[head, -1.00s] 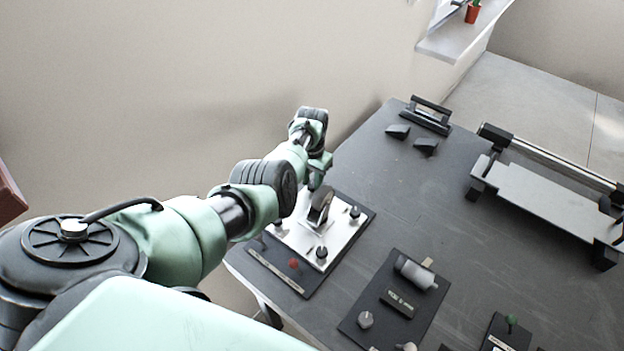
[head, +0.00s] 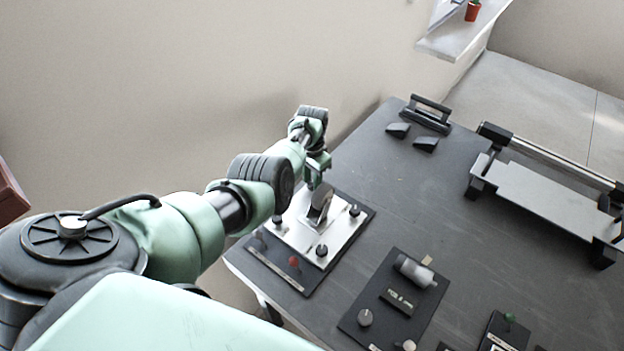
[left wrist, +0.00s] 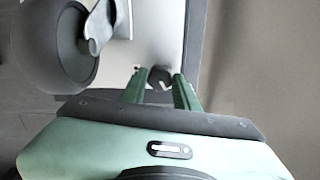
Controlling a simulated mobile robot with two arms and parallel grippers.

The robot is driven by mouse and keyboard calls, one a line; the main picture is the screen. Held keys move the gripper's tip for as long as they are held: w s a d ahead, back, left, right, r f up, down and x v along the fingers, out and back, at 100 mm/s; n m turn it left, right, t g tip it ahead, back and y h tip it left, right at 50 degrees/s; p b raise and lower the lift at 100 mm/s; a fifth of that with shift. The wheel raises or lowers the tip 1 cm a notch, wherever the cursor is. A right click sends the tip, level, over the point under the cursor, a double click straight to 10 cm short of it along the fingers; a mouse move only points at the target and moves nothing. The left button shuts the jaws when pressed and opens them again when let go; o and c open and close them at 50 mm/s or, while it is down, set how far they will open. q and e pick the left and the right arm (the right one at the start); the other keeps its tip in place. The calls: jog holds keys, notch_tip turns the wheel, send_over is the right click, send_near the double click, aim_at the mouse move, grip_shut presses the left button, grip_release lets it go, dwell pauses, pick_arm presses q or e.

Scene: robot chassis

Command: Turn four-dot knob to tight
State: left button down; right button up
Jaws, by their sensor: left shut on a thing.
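A white metal plate (head: 295,243) on a dark base has dark knobs near its corners. One knob stands at the near right corner (head: 321,250), one at the right (head: 354,211), one at the left (head: 277,218). My left gripper (head: 312,183) is at the far corner, beyond the tilted grey disc (head: 320,203) in the plate's middle. In the left wrist view its two green fingers (left wrist: 162,92) are shut on a dark knob (left wrist: 160,77) at the plate's edge. I cannot make out dots on any knob. My right gripper is out of view.
The grey disc also stands large beside the fingers in the left wrist view (left wrist: 70,45). A red button (head: 294,261) is on the base's front strip. Another panel (head: 372,300) lies to the right, and a long rail fixture (head: 545,190) stands farther right. The table between is clear.

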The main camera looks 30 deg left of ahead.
pick_arm(q)
jog(key=c, duration=1.1)
grip_release()
jog(key=shift+o, duration=0.2)
notch_tip(320, 180, up, 7)
jog(key=shift+f+p, duration=0.1)
jog(key=shift+p, duration=0.85)
jog(key=shift+r, duration=0.5)
